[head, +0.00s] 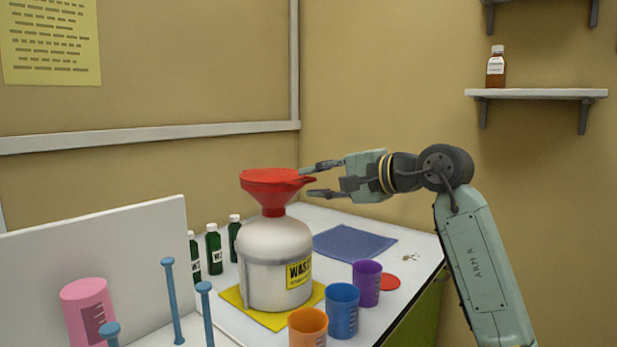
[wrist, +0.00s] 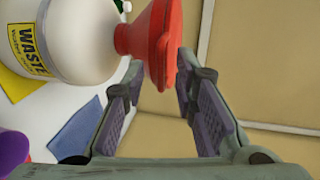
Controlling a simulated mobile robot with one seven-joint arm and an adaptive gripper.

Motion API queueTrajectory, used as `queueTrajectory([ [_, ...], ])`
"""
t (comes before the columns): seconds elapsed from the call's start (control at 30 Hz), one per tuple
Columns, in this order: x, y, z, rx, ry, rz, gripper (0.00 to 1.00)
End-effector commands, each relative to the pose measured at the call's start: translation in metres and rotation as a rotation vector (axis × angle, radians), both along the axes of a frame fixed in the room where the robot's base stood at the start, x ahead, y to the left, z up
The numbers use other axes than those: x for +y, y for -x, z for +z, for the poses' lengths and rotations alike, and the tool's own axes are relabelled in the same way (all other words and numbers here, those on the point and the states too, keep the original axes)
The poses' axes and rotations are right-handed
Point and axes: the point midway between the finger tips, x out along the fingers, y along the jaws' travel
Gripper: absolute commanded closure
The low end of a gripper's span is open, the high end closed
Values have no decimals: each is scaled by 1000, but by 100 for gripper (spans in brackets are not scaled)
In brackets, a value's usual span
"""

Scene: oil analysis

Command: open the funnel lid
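The red funnel (head: 273,192) sits upright in the mouth of the white waste container (head: 272,250). Its red lid (head: 276,177) is down on the funnel, with a tab pointing right toward my gripper. My gripper (head: 310,180) is right of the funnel at lid height, fingers apart, one above and one below the tab's level. In the wrist view, the funnel's red rim (wrist: 172,45) shows just beyond and between the open fingertips (wrist: 160,65). I cannot tell whether a finger touches the lid.
Orange (head: 307,327), blue (head: 342,308) and purple (head: 367,282) cups stand right of the container. Green bottles (head: 213,248) stand behind left. A blue cloth (head: 353,243) lies flat behind. A white panel (head: 120,255) and pink cup (head: 87,310) are at left.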

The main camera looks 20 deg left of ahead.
Motion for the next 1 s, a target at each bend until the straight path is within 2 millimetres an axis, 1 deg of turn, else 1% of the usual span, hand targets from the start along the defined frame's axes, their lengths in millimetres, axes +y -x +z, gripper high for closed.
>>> queueTrajectory([
  [0.03, 8, -2, 0, 2, -2, 2, 74],
  [0.1, 15, -5, -2, 2, -2, 2, 74],
  [0.2, 21, -7, -4, 1, -1, 2, 74],
  [0.53, 24, -9, -6, 1, -1, 1, 74],
  [0.9, 24, -9, -7, 2, 0, 1, 98],
  [0.93, 24, -9, -7, 3, 1, 1, 100],
  [1.0, 24, -9, -7, 3, 1, 2, 100],
])
